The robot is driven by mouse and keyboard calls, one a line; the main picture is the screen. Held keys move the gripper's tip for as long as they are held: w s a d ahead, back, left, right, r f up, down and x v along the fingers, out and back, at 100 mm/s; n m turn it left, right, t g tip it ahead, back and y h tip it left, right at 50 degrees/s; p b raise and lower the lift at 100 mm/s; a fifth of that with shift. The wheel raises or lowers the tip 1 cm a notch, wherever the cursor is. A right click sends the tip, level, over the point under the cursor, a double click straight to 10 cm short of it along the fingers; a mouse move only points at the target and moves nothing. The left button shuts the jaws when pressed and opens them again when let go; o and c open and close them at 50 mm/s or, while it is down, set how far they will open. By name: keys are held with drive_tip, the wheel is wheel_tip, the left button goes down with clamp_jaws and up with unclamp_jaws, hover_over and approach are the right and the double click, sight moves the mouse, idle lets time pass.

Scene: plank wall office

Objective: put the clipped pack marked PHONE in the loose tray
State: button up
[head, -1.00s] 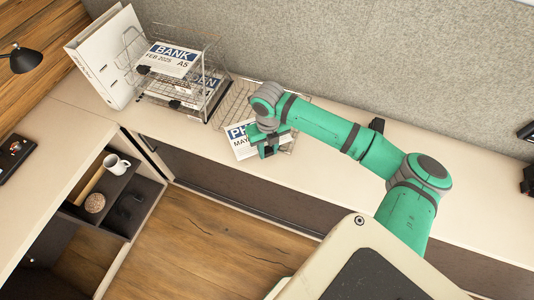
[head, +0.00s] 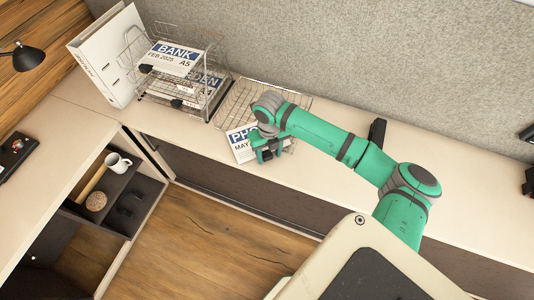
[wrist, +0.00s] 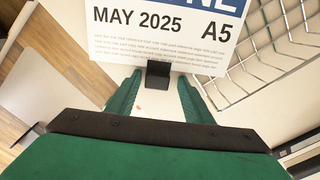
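The clipped pack marked PHONE (head: 242,148) lies flat on the desk in front of the loose tray, partly hidden by my arm in the head view. The wrist view shows its lower part (wrist: 160,45), reading MAY 2025 A5, with a black clip (wrist: 158,74) on the near edge. My gripper (wrist: 159,86) is open, its green fingers on either side of the clip with gaps showing. It also shows in the head view (head: 268,154) at the pack's right front edge. The loose tray (head: 226,108) is an empty-looking wire basket, partly behind my arm.
A wire tray stack (head: 212,80) left of the loose tray holds a pack marked BANK (head: 174,57) and another below. A white binder (head: 103,60) stands at the far left. A dark object (head: 377,130) stands behind my arm. Desk to the right is mostly clear.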

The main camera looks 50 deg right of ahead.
drive_tip(key=shift+r, duration=0.1)
wheel_tip(320, 180, up, 12)
idle(0.5)
drive_tip(key=shift+w, duration=0.15)
idle(0.4)
